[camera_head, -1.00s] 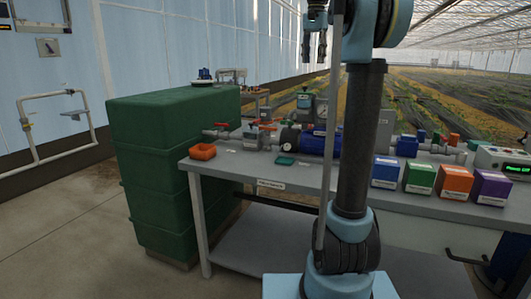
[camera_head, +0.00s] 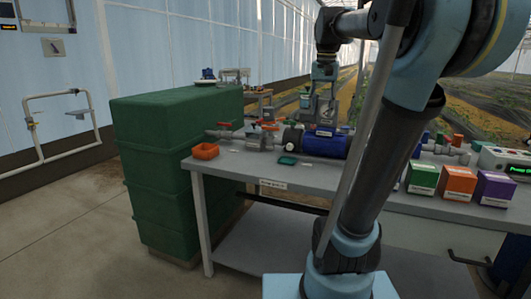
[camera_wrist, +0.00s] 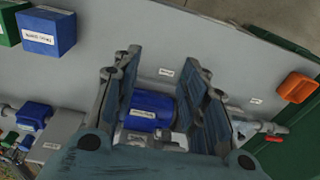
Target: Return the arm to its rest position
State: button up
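My gripper (camera_head: 321,103) hangs pointing down over the bench, in front of the pump equipment in the head view. In the wrist view my gripper (camera_wrist: 163,80) has its two fingers spread apart with nothing held between them. The blue pump motor (camera_wrist: 152,104) shows below, through the gap between the fingers. It also shows in the head view (camera_head: 322,143), under the gripper and apart from it. My arm is bent, with its upper link leaning to the right and the forearm reaching over the bench.
The grey bench (camera_head: 235,175) carries an orange tray (camera_head: 205,151), a small green tray (camera_head: 287,160), valves and pipes. Green (camera_head: 422,178), orange (camera_head: 458,183) and purple (camera_head: 494,188) boxes stand at the right. A green tank (camera_head: 170,165) stands left. The floor at left is clear.

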jog(key=s+f+n, duration=0.1)
jog(key=s+f, duration=0.5)
jog(key=f, duration=0.4)
jog(key=s+f+n, duration=0.1)
jog(key=s+f, duration=0.6)
jog(key=f, duration=0.4)
jog(key=s+f+n+t, duration=0.1)
jog(key=s+f+n, duration=0.1)
jog(key=s+f, duration=0.5)
notch_tip(320, 180, down, 4)
jog(key=shift+a+r, duration=0.15)
jog(key=shift+r, duration=0.05)
